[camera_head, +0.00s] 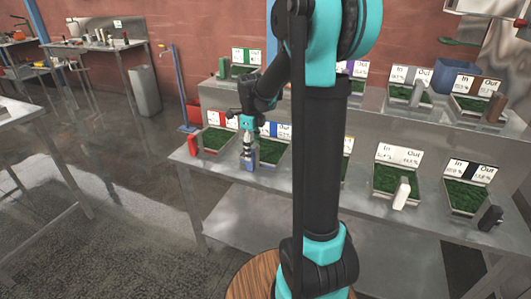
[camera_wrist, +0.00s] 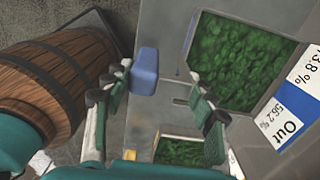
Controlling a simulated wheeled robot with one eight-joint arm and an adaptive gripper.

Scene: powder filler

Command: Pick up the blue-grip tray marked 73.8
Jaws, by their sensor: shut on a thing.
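The blue-grip tray (camera_head: 272,152) holds green material and stands on the near metal shelf, its sign (camera_head: 277,129) with a blue stripe behind it. Its blue grip (camera_head: 249,164) sticks out at the front, under my gripper (camera_head: 247,146). In the wrist view, the blue grip (camera_wrist: 145,70) lies by the left fingertip, and the right fingertip lies over the tray's near edge (camera_wrist: 190,70). My gripper (camera_wrist: 160,92) is shut on the tray's grip end, though the exact contact is unclear.
A red-grip tray (camera_head: 215,139) stands just left. Another green tray (camera_wrist: 180,151) is close below in the wrist view. White-grip (camera_head: 399,180) and black-grip (camera_head: 466,196) trays stand right. More trays sit on the upper shelf (camera_head: 410,114). My arm hides the shelf's middle.

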